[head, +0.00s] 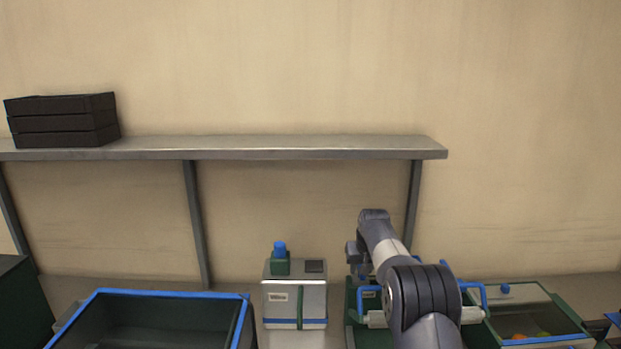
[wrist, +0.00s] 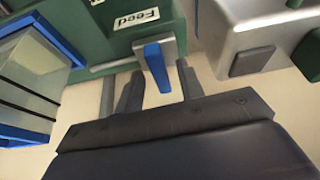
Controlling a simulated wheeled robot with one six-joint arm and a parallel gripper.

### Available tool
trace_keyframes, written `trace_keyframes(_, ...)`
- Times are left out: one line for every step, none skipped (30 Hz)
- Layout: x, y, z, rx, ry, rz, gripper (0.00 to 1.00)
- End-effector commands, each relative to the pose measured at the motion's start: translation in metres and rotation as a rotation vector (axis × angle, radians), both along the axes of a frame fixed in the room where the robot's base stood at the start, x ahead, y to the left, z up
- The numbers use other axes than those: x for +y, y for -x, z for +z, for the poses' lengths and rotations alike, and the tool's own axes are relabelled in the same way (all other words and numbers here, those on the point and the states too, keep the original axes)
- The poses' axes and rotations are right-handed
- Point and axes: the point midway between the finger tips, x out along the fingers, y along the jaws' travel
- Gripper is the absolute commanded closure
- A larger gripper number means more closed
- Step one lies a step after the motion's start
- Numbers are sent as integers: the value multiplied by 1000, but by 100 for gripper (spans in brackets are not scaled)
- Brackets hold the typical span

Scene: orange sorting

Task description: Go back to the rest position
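My gripper (wrist: 158,82) shows in the wrist view with its dark fingers apart, open and empty. A blue lever (wrist: 157,68) on a green machine (wrist: 112,28) labelled "Feed" lies in front of the gap between the fingers. I see a gap on both sides of the lever, and no contact is visible. In the head view my arm reaches forward over the green machine (head: 356,334), and its dark end (head: 356,258) is partly hidden behind the arm's own links.
A white box (head: 296,296) with a blue-capped top stands left of my arm. A blue-rimmed dark bin (head: 170,293) is at the front left. A clear-lidded bin (head: 560,341) with orange and green items is at right. A grey shelf (head: 300,149) with a black crate (head: 65,121) runs along the wall.

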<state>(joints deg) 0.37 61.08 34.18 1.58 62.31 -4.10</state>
Motion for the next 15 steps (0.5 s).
trace_keyframes(0,0,-1,0,0,15,64)
trace_keyframes(0,0,-1,0,0,24,64)
trace_keyframes(0,0,-1,0,-1,34,64)
trace_keyframes(0,0,-1,0,-1,39,64)
trace_keyframes(0,0,-1,0,-1,45,64)
trace_keyframes(0,0,-1,1,0,50,64)
trace_keyframes(0,0,0,1,0,53,64)
trace_keyframes(0,0,0,1,0,54,64)
trace_keyframes(0,0,0,1,0,55,64)
trace_keyframes(0,0,0,1,1,56,64)
trace_keyframes(0,0,0,1,1,56,64)
trace_keyframes(0,0,0,1,1,56,64)
trace_keyframes(0,0,0,1,1,56,64)
trace_keyframes(0,0,0,1,1,56,64)
trace_keyframes(0,0,0,1,0,55,64)
